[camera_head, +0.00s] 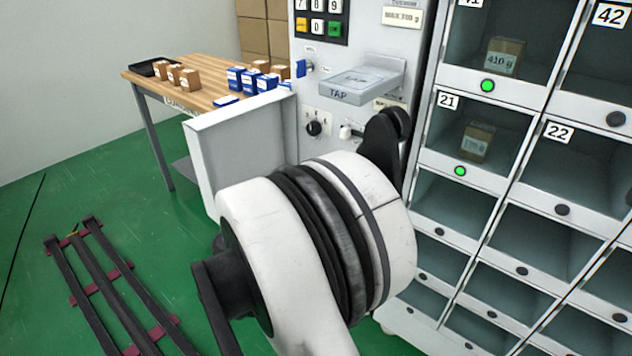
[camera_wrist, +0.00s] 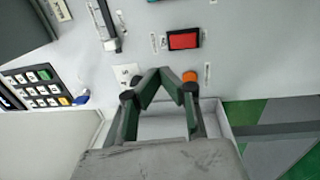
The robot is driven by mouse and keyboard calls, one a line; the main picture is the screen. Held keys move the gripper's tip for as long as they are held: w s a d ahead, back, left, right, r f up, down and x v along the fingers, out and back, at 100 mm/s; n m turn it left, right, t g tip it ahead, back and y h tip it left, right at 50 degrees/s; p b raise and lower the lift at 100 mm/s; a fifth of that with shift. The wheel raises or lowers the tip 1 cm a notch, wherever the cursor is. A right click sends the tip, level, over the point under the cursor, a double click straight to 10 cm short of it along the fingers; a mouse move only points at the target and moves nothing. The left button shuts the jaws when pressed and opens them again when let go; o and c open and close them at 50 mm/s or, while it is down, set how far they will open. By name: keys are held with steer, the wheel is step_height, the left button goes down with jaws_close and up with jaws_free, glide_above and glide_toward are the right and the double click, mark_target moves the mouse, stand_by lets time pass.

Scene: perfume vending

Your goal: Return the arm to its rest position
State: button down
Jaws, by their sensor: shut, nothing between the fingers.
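My arm fills the lower middle of the head view, in front of the vending machine's control panel. In the wrist view my gripper (camera_wrist: 162,72) is shut, with its fingertips together and nothing visible between them. It is in front of the light grey panel (camera_wrist: 235,50), just below a red button (camera_wrist: 184,39) and beside an orange knob (camera_wrist: 190,77). I cannot tell whether the fingertips touch the panel. In the head view the gripper's fingers are hidden behind my arm.
Lockers (camera_head: 488,78) with small boxes and green lights stand at the right. A TAP plate (camera_head: 360,82) juts from the panel (camera_head: 345,50). A wooden table (camera_head: 195,72) with brown and blue boxes is at the back left. Dark rails (camera_head: 110,285) lie on the green floor (camera_head: 110,190).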

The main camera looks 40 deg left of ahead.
steer(key=shift+s+r, duration=0.1)
steer(key=shift+s, duration=0.55)
